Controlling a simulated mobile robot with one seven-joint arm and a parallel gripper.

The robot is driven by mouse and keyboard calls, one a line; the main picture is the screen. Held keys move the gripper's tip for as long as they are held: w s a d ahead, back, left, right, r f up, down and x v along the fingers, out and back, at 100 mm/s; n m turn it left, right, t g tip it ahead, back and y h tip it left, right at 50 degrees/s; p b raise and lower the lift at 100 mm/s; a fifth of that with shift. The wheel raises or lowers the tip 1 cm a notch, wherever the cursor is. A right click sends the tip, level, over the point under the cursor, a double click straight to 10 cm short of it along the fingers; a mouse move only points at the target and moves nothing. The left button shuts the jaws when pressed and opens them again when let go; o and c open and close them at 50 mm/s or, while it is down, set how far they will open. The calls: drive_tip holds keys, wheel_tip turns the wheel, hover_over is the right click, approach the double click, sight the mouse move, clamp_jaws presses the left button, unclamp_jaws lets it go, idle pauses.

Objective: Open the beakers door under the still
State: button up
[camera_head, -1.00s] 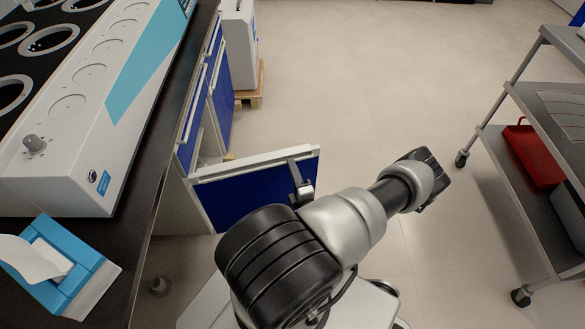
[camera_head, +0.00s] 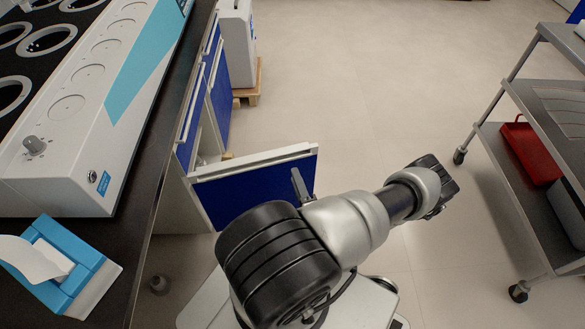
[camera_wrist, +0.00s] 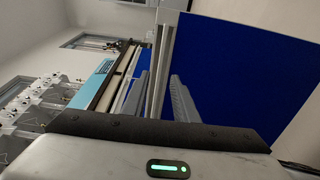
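The beakers door (camera_head: 248,190) is a blue panel with a white edge. It stands swung well out from the cabinet under the bench, with a gap at its hinge side. It also fills the right of the wrist view as a blue face (camera_wrist: 245,75). My gripper (camera_wrist: 159,80) is open, its two grey fingers apart, with the pale door edge showing between them. Whether a finger touches the door is unclear. In the head view a finger of my gripper (camera_head: 300,186) shows near the door's free end; the rest is hidden behind my arm.
The still (camera_head: 85,90), a white and teal unit, sits on the black bench at left, with a blue tissue box (camera_head: 65,270) in front. Other blue doors (camera_head: 221,90) lie beyond. A steel cart (camera_head: 545,110) stands at right. The floor between is clear.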

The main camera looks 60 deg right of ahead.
drive_tip(key=v, duration=1.1)
drive_tip(key=shift+s+b, duration=0.2)
drive_tip(key=shift+b, duration=0.1)
drive_tip(key=shift+a, duration=0.1)
